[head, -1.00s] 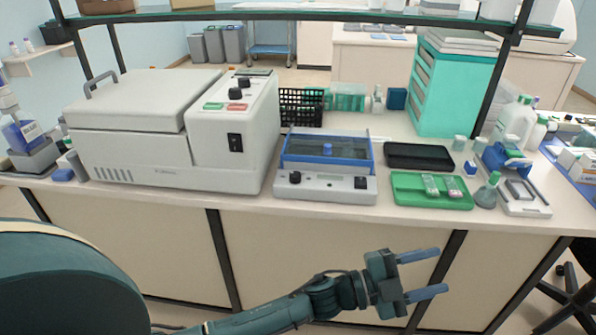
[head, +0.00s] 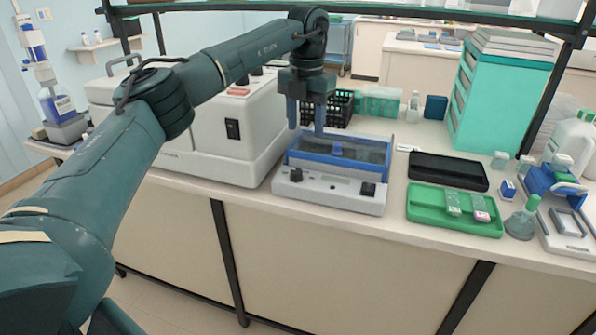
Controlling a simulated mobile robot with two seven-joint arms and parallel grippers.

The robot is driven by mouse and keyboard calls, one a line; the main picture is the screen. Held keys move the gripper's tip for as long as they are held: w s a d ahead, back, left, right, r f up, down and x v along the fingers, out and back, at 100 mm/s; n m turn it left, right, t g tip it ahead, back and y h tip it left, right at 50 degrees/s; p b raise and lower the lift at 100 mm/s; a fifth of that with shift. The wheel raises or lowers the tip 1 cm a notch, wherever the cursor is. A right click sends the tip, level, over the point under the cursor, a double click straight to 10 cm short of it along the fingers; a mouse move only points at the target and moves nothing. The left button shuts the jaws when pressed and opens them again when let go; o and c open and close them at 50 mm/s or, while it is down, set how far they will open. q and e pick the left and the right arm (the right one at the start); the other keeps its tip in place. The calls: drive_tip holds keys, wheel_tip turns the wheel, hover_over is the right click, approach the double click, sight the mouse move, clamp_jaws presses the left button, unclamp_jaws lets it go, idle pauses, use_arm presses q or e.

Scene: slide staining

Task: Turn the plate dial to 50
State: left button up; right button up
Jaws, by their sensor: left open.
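A low grey plate unit (head: 330,190) with a blue-rimmed top and a dark see-through window stands on the bench in the middle of the head view. A small black dial (head: 296,175) sits at the left of its front panel. Its setting is too small to read. My right gripper is not in view.
A large grey machine (head: 232,155) stands left of the unit, partly behind my left arm. A black mesh basket (head: 340,108) is behind it. A black tray (head: 447,171) and a green tray (head: 425,208) lie to the right. A shelf edge (head: 400,14) crosses above.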

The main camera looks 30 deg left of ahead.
sight(297, 171)
use_arm(q)
drive_tip(key=f, duration=0.4)
drive_tip(key=a+f, duration=0.1)
drive_tip(key=f, duration=0.3)
drive_tip(key=a+f, duration=0.1)
drive_tip(key=f, duration=0.3)
drive_tip(key=shift+s, duration=0.15)
drive_tip(key=c, duration=1)
